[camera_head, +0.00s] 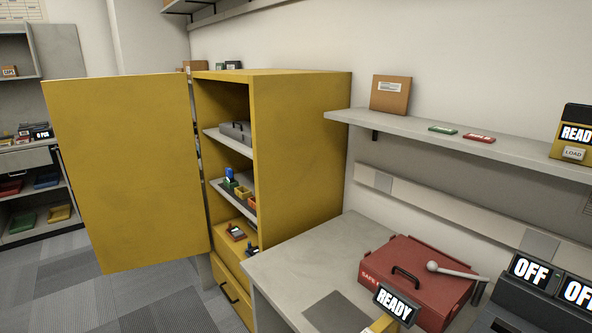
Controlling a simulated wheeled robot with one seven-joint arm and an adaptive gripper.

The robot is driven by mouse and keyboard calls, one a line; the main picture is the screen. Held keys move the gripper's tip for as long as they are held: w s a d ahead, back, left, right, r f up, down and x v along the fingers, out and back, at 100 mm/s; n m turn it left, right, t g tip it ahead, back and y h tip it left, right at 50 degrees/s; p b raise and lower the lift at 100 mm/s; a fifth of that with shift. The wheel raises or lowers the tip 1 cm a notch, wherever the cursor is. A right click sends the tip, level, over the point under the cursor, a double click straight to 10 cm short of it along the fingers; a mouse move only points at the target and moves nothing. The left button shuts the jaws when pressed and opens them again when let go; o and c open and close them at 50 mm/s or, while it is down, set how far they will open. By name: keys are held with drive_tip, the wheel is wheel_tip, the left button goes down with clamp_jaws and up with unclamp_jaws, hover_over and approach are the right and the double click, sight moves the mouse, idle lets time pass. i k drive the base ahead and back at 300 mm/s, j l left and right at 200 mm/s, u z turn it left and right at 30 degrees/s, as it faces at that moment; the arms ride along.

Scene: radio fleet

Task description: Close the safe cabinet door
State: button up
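The yellow safe cabinet (300,160) stands left of centre against the wall. Its door (130,170) is a flat yellow panel that stands wide open, swung out to the left, joined at the cabinet's left front edge. The cabinet's front opening is exposed, with shelves holding a grey case (236,131), small coloured bins (240,190) and small devices. I see no handle on the visible face of the door. My gripper is not in view.
A grey worktable (290,270) stands right of the cabinet, with a red case (415,270) and a READY sign (396,304) on it. A wall shelf (460,143) runs above. Shelving (30,165) is at far left. Grey floor (60,290) lies free below the door.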

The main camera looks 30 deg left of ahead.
sight(127, 143)
drive_tip(key=u, duration=2.05)
drive_tip(key=i+j+u, duration=0.2)
drive_tip(key=i+u, duration=0.15)
drive_tip(key=i, duration=0.3)
drive_tip(key=i+u, duration=0.3)
drive_tip(key=i, duration=6.05)
drive_tip(key=i+z, duration=0.2)
drive_tip(key=z, duration=0.25)
drive_tip(key=i+j+z, duration=0.1)
drive_tip(key=z, duration=0.35)
drive_tip(key=i+j+z, duration=0.2)
drive_tip(key=z, duration=3.3)
drive_tip(key=j, duration=0.05)
